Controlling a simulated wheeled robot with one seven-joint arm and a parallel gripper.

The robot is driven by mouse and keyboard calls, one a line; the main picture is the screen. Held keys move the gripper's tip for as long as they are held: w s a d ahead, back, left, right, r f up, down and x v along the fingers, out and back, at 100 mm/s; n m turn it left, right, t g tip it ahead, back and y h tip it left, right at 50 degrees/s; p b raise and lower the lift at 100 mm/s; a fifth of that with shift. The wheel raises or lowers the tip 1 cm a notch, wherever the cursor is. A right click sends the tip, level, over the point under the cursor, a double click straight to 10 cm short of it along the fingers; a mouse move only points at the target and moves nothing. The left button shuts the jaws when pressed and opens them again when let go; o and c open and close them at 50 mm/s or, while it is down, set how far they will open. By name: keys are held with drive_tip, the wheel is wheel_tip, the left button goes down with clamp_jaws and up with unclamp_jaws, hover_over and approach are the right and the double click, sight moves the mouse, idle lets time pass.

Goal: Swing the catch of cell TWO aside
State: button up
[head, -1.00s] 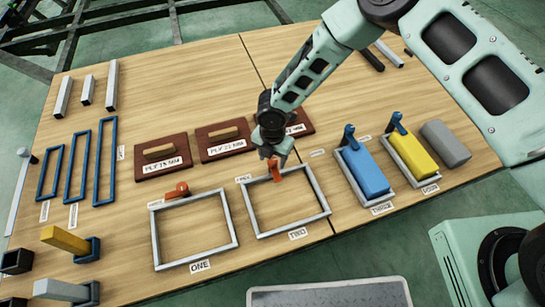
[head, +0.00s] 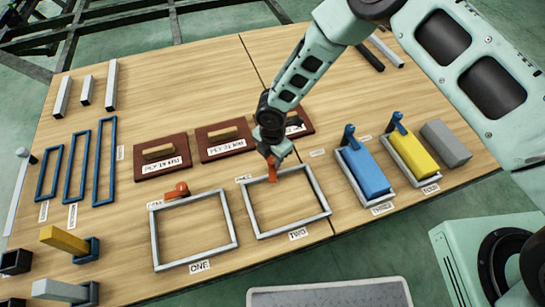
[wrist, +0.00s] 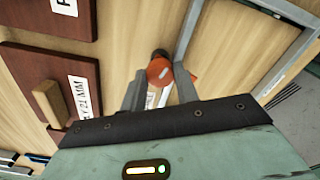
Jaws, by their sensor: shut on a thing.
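Cell TWO is an empty grey rectangular frame (head: 326,207) on the wooden table, with a "TWO" label at its near edge. Its orange catch (head: 272,172) stands at the middle of the far edge, its arm reaching over the rail towards the inside. My gripper (head: 270,154) is at this catch from above, shut on it. In the wrist view the catch's round orange end (wrist: 160,71) shows between my fingertips; the rest of it is partly hidden.
Cell ONE (head: 235,232), empty with an orange catch (head: 177,190), is at left. Cells with a blue block (head: 366,172) and a yellow block (head: 413,155) are at right, with blue catches. Brown handled boards (head: 163,168) lie behind. Bare table separates the frames.

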sight(272, 160)
drive_tip(key=m, duration=1.1)
drive_tip(key=shift+m, duration=1.6)
drive_tip(key=o, duration=1)
drive_tip(key=shift+c, duration=0.2)
wheel_tip(272, 160, up, 17)
drive_tip(key=p, duration=0.2)
drive_tip(key=shift+r, duration=0.2)
